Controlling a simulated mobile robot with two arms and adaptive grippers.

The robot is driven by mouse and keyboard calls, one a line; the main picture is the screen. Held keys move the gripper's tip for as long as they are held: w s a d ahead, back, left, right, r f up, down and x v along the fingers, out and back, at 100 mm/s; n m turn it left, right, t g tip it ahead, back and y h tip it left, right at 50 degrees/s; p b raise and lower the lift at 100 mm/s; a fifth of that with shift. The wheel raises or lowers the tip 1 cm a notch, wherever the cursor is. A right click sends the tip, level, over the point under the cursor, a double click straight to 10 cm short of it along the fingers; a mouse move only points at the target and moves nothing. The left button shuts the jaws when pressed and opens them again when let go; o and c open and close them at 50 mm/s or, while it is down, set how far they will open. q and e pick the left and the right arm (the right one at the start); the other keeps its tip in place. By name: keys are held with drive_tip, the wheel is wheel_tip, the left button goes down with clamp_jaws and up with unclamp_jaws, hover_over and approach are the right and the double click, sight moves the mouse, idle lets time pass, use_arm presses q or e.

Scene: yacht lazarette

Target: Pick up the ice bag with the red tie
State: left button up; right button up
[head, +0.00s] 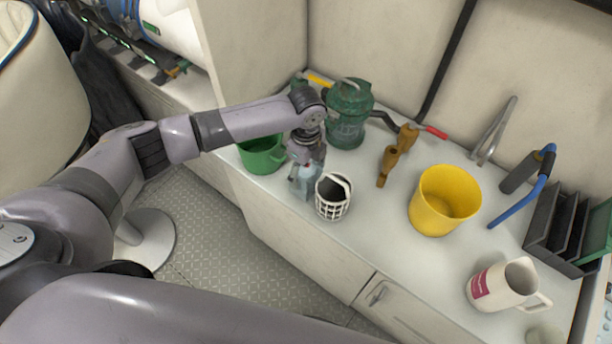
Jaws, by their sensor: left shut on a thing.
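My left gripper (306,161) points down over the white counter, between the green bucket and the white basket. It is shut on a pale blue, see-through thing that looks like the ice bag (309,188). The gripper covers its upper part, and I cannot make out a red tie. I cannot tell whether the bag touches the counter. My right gripper is not in view.
A green bucket (262,158) stands left of the gripper, a white slotted basket (332,205) close right. A green lantern-like canister (348,122) is behind. A yellow bucket (437,207), a white jug (497,286) and a dark rack (553,226) stand further right.

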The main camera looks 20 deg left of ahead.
use_arm(q)
drive_tip(key=c, duration=0.8)
drive_tip(key=shift+w+r, duration=0.1)
drive_tip(key=shift+r, duration=0.1)
